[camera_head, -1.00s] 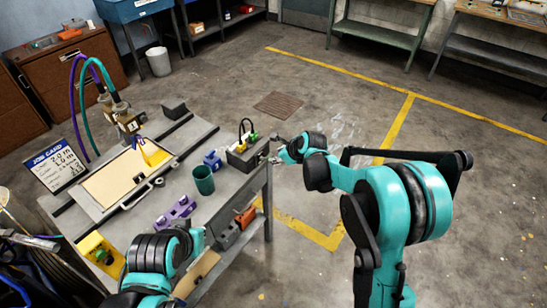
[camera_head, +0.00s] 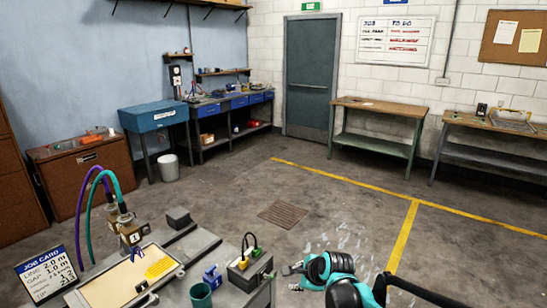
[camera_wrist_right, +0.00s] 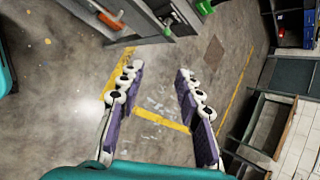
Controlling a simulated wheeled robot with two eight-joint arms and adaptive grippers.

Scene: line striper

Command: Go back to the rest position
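My right gripper (camera_head: 293,277) shows low in the head view, just right of the line striper's table. In the right wrist view its two padded fingers (camera_wrist_right: 158,100) stand apart with only floor between them, so it is open and empty. My left gripper is not in the head view. The line striper table (camera_head: 205,247) stands at the lower left, with a framed tray (camera_head: 97,293), the nozzle unit (camera_head: 130,232) with purple and teal hoses, a green cup (camera_head: 201,295), a blue piece (camera_head: 211,277) and a grey box with a cable (camera_head: 250,268). The job card (camera_head: 47,275) stands at its left.
The concrete floor is open beyond the table, with a drain grate (camera_head: 283,214) and yellow lines (camera_head: 405,236). Workbenches (camera_head: 380,110) stand along the back wall by a grey door (camera_head: 308,78). A white bin (camera_head: 169,168) and brown cabinet (camera_head: 85,178) are at the left.

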